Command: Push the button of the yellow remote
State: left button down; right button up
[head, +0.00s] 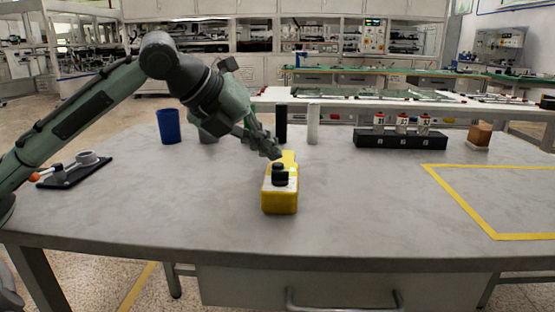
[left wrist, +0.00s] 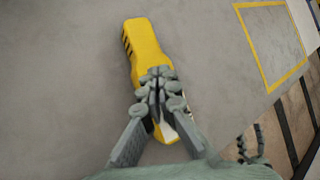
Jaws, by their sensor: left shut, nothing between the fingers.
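The yellow remote (head: 280,204) lies on the grey table in front of me, with a pale panel on its top and a raised black button-like part (head: 279,174) standing on it. My left gripper (head: 272,152) is shut and empty, its fingertips pointing down above the far part of the remote, behind the black part in the head view. In the left wrist view, the shut fingertips (left wrist: 157,78) overlap the middle of the remote (left wrist: 146,42) and hide the button; I cannot tell whether they touch. What looks like my right gripper (left wrist: 251,146) shows small beyond the table edge.
A blue cup (head: 169,127), a black cylinder (head: 281,123) and a white cylinder (head: 313,124) stand behind the remote. A black rack (head: 400,140) with small bottles and a brown block (head: 480,135) are at right. A black tray (head: 76,171) lies left. The yellow-taped area (head: 490,200) is clear.

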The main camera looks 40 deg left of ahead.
aim_at(269, 170)
pick_arm(q)
notch_tip(269, 170, up, 6)
jog(key=p, duration=0.6)
dwell(0.6)
